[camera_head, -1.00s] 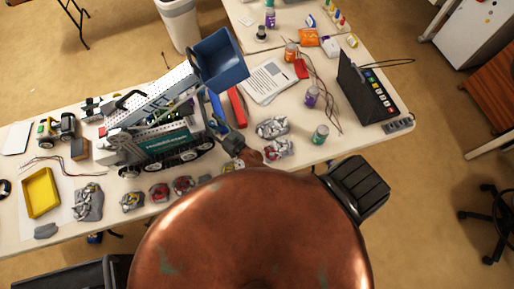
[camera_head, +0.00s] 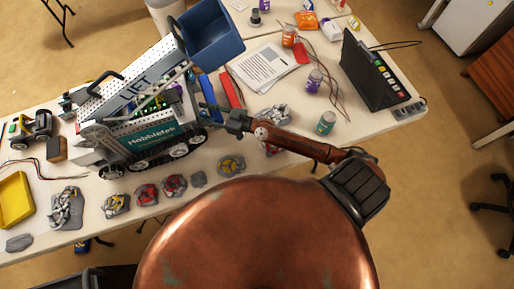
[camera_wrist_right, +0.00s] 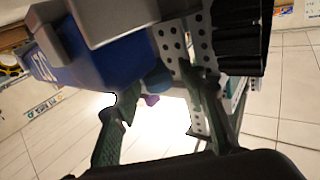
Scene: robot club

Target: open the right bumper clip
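A tracked club robot (camera_head: 150,139) with a teal side plate, white perforated beams and a raised blue bucket (camera_head: 209,36) stands on the table. I cannot make out its right bumper clip in either view. My right gripper (camera_head: 204,112) is at the club robot's right side, just below the bucket. The right wrist view shows this gripper (camera_wrist_right: 155,92) with its two dark green fingers apart and nothing clearly between them. A white perforated beam (camera_wrist_right: 172,45) and a blue panel (camera_wrist_right: 115,62) are close beyond the fingers. I cannot tell whether they touch. My left gripper is not in view.
A yellow tray (camera_head: 14,201) lies at left.

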